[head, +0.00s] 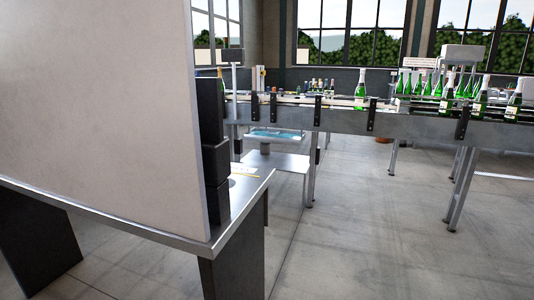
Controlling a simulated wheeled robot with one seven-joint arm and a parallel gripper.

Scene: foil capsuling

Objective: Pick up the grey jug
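No grey jug can be made out in the head view. My gripper is not in the picture. A large pale upright panel (100,105) fills the left side and hides what stands behind it.
A metal-topped table (130,226) with dark legs stands in front. Stacked black boxes (213,165) stand against the panel's edge. A conveyor (400,124) carrying green bottles (360,90) crosses the back. Grey floor (380,235) is open at the right.

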